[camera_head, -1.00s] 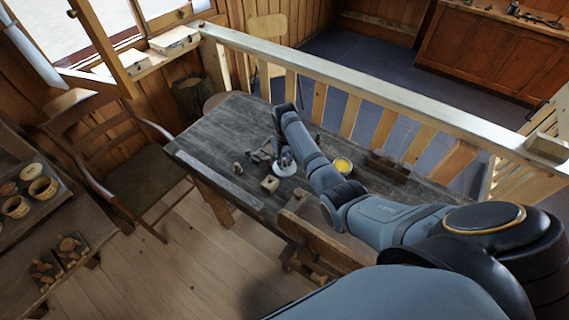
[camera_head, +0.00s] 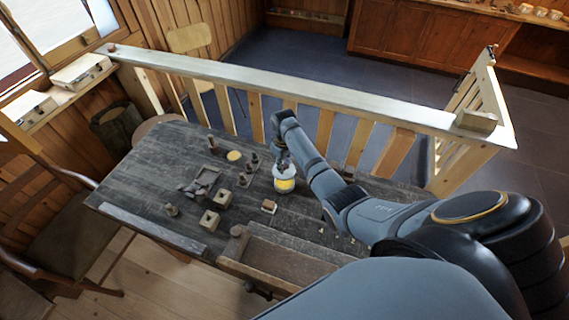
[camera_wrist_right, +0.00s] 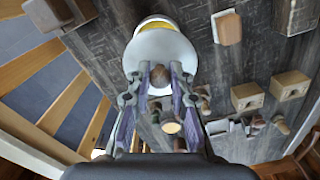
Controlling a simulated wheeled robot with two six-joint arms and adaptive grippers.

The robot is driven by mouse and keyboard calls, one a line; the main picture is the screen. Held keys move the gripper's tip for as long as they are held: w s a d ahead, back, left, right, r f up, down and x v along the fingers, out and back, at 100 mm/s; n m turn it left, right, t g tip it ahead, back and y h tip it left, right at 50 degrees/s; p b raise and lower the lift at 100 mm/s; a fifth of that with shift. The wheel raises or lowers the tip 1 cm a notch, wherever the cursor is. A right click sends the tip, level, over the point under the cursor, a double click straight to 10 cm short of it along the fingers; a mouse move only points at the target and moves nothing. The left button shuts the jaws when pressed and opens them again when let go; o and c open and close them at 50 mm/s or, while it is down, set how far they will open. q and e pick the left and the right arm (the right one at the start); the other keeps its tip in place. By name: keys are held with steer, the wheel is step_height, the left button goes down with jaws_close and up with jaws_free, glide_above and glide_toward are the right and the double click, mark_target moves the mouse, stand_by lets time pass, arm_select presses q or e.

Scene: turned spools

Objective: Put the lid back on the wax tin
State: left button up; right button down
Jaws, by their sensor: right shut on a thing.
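The wax tin (camera_head: 285,186) stands on the dark table and shows yellow with a pale rim. Its white lid (camera_head: 281,170) with a brown knob is above it and covers its far part. In the right wrist view the lid (camera_wrist_right: 160,50) overlaps the tin (camera_wrist_right: 157,22), whose yellow shows past the lid's edge. My right gripper (camera_head: 281,160) is shut on the knob (camera_wrist_right: 160,76), its fingers on both sides of it. I cannot tell whether the lid touches the tin. My left gripper is not in view.
Two holed wooden blocks (camera_head: 223,197), a small tray (camera_head: 206,178), several turned pieces and a yellowish disc (camera_head: 234,155) are left of the tin. A small wooden block (camera_head: 268,206) lies in front. A pale railing (camera_head: 300,88) runs behind the table (camera_head: 150,170).

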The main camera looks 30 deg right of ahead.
steer(key=shift+f, duration=0.3)
steer(key=f+b, duration=0.4)
steer(key=shift+w+d+f, duration=0.15)
steer(key=shift+d+f, duration=0.05)
steer(key=shift+f+b, duration=0.4)
steer(key=shift+f, duration=0.35)
arm_select(q)
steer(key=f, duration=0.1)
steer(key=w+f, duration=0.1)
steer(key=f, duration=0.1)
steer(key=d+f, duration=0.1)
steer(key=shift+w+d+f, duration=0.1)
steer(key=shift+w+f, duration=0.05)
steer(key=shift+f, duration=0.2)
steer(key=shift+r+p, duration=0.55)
steer(key=shift+p, duration=0.05)
arm_select(e)
steer(key=shift+r, duration=0.1)
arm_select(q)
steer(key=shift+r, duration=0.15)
arm_select(e)
steer(key=shift+f, duration=0.2)
arm_select(q)
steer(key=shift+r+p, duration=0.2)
steer(key=shift+p, duration=0.15)
